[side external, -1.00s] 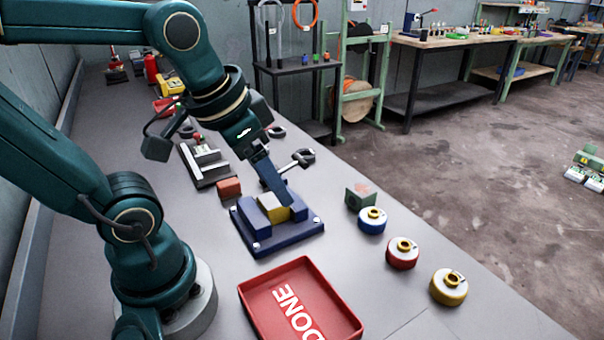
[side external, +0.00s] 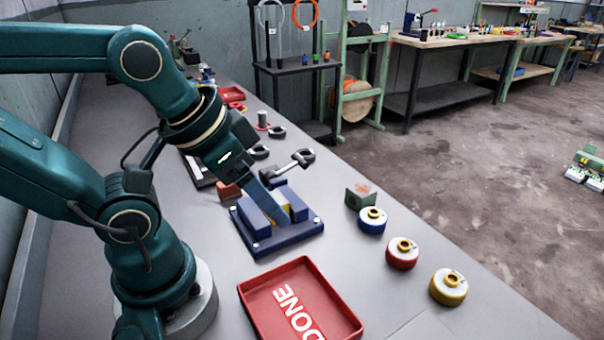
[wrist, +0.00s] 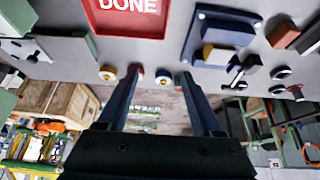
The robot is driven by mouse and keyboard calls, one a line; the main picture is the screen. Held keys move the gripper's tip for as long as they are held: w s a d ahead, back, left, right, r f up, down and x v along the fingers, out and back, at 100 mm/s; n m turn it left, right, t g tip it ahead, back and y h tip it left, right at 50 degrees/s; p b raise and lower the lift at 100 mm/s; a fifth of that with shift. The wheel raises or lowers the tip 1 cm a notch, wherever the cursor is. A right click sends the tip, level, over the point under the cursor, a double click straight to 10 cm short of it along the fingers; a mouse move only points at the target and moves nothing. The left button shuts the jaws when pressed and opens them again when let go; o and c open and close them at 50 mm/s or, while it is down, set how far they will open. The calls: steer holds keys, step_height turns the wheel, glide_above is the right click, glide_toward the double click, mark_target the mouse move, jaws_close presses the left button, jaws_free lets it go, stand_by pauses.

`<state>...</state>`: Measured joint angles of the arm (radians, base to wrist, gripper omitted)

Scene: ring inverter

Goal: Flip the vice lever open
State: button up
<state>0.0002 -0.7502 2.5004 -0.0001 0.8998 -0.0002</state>
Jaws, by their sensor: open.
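The blue vice (side external: 252,238) sits on the grey bench in the side view, with a yellow block between its jaws, partly hidden by my finger. The vice also shows at upper right in the wrist view (wrist: 213,33), with the yellow block (wrist: 207,51). A metal lever (side external: 286,168) with a dark end sticks out at the vice's far side; it also shows in the wrist view (wrist: 238,76). My gripper (side external: 284,220) slants down across the vice in the side view; whether it touches is unclear. In the wrist view my gripper (wrist: 160,73) has its fingers apart, empty, left of the lever.
A red DONE tray (side external: 262,295) lies nearer than the vice. Blue (side external: 372,220), red (side external: 402,254) and yellow (side external: 448,287) round parts stand along the right bench edge. A green block (side external: 360,196) is right of the vice, a reddish block (side external: 228,190) left.

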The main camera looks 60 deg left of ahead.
steer(key=c, duration=0.5)
steer(key=shift+s+a+f, duration=0.1)
steer(key=shift+s, duration=0.1)
steer(key=c, duration=0.5)
steer(key=a+m, duration=0.1)
steer(key=a+r+y, duration=0.1)
steer(key=w+a+r+m+g+y, duration=0.1)
steer(key=shift+a+m, duration=0.3)
steer(key=shift+a, duration=0.1)
jaws_close()
steer(key=w+a+m+g+y, duration=0.3)
steer(key=w+a+m+y, duration=0.4)
steer(key=w, duration=0.3)
steer(key=w+f+m+y, duration=0.1)
steer(key=w+f+m, duration=0.1)
steer(key=f, duration=0.2)
steer(key=w+d+f+m+y, duration=0.1)
steer(key=w+f+y, duration=0.1)
steer(key=w+f, duration=0.1)
steer(key=w+d+f+m+y, duration=0.1)
steer(key=w+f+m+y, duration=0.1)
steer(key=f, duration=0.3)
steer(key=shift+w+m, duration=0.25)
steer(key=shift+m, duration=0.05)
steer(key=shift+d+f, duration=0.15)
steer(key=shift+f, duration=0.05)
